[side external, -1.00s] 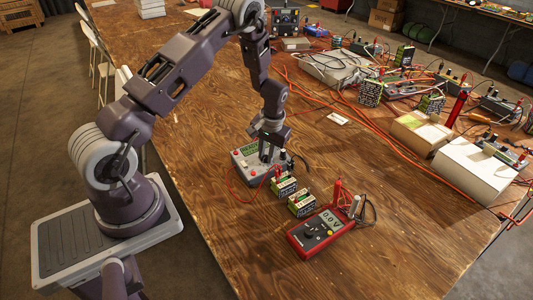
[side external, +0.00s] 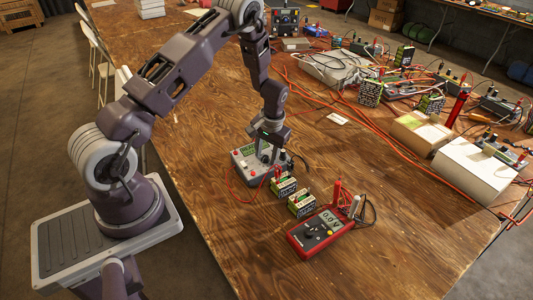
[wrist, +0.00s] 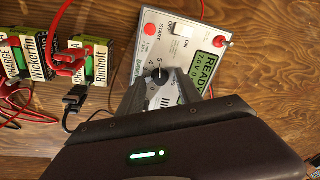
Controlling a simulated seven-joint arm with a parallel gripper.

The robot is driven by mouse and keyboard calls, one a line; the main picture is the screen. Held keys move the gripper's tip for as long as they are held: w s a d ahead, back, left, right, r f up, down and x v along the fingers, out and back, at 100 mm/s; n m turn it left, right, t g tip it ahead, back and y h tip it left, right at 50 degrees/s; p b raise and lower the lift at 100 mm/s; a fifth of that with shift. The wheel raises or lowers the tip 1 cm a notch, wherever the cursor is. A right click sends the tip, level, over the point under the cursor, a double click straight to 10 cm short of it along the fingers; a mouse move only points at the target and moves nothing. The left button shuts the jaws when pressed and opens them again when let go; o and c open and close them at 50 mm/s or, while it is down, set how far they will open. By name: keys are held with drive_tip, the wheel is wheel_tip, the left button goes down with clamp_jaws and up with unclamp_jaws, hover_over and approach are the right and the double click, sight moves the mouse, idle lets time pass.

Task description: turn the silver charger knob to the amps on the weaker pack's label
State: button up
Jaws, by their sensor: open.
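The grey charger (side external: 243,166) sits on the wooden table under my gripper (side external: 266,152). Two green-and-black packs stand beside the charger: Wickerfin (wrist: 37,62) and Rimholt (wrist: 95,62). A red clip is on Rimholt. The pack labels' amps are not legible.
A red multimeter (side external: 318,234) reading 0.0 V lies in front of the packs, with its probes at its right. A red lead curves left of the charger. Cables, packs and boxes (side external: 480,172) crowd the right side. The table left of the charger is mostly clear.

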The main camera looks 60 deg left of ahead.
wheel_tip(320, 180, up, 7)
drive_tip(key=d, duration=0.1)
drive_tip(key=shift+d, duration=0.15)
drive_tip(key=s+d+r+m+t, duration=0.1)
drive_tip(key=s+d+r, duration=0.25)
drive_tip(key=r, duration=0.35)
drive_tip(key=s+d+r+t+h, duration=0.1)
drive_tip(key=s+d+r, duration=0.1)
drive_tip(key=d+r, duration=0.35)
drive_tip(key=s+d+r+m+t, duration=0.1)
drive_tip(key=s+d+r, duration=0.1)
drive_tip(key=r, duration=0.7)
drive_tip(key=s+d+r+m+t, duration=0.1)
drive_tip(key=s+d+r, duration=0.1)
drive_tip(key=s, duration=0.7)
drive_tip(key=s+d+r+m+t+h, duration=0.1)
drive_tip(key=s+d+r+m, duration=0.1)
drive_tip(key=s, duration=0.7)
drive_tip(key=shift+d+r+t, duration=0.3)
drive_tip(key=shift+d+r, duration=0.35)
drive_tip(key=shift+d, duration=0.6)
